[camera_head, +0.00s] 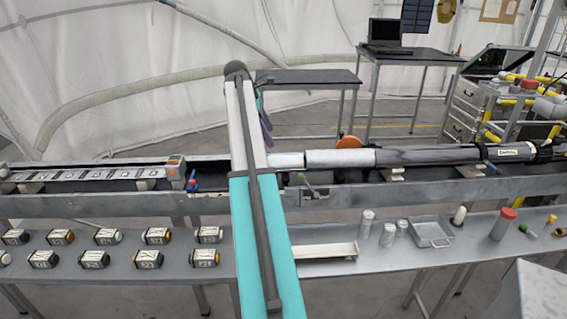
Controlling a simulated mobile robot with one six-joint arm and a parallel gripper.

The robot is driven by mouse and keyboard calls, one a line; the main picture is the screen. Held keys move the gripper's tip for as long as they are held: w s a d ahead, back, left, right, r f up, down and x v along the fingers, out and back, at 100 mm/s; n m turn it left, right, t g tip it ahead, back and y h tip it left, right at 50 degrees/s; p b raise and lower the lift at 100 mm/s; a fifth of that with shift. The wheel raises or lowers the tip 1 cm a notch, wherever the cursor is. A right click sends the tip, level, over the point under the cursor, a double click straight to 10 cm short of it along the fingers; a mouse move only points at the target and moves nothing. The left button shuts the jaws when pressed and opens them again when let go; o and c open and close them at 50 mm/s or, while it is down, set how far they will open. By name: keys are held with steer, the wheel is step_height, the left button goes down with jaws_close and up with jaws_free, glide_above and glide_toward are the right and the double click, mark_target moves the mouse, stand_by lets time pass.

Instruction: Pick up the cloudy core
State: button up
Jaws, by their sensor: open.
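A pale, whitish cylinder (340,158) lies lengthwise in the long rail trough across the middle of the view. It looks like the cloudy core, though I cannot be sure. A shorter pale piece (285,160) lies at its left end, close to my arm. A darker grey, streaked cylinder (430,155) continues in line at its right. My arm rises from the bottom centre and bends at the top, in front of the trough. My gripper is not visible; the far part of the arm is mostly hidden behind the near links.
The front bench (330,278) holds several labelled dark cylinders at left. A white tray (325,250), clear jars (388,235), a metal pan (430,232) and a red-capped bottle (503,224) stand at right. A table with a laptop (385,34) stands behind.

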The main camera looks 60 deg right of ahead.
mark_target(280, 156)
steer(key=p+x, duration=0.1)
steer(key=x, duration=0.6)
steer(key=shift+s+d+f, duration=0.1)
steer(key=shift+s+f, duration=0.05)
steer(key=shift+f, duration=0.15)
steer(key=shift+f, duration=0.1)
steer(key=shift+p+x, duration=0.5)
steer(key=shift+x, duration=0.45)
steer(key=shift+p+x, duration=0.35)
steer(key=shift+x, duration=1.2)
steer(key=shift+f, duration=0.1)
steer(key=shift+c, duration=0.3)
steer(key=c, duration=1.4)
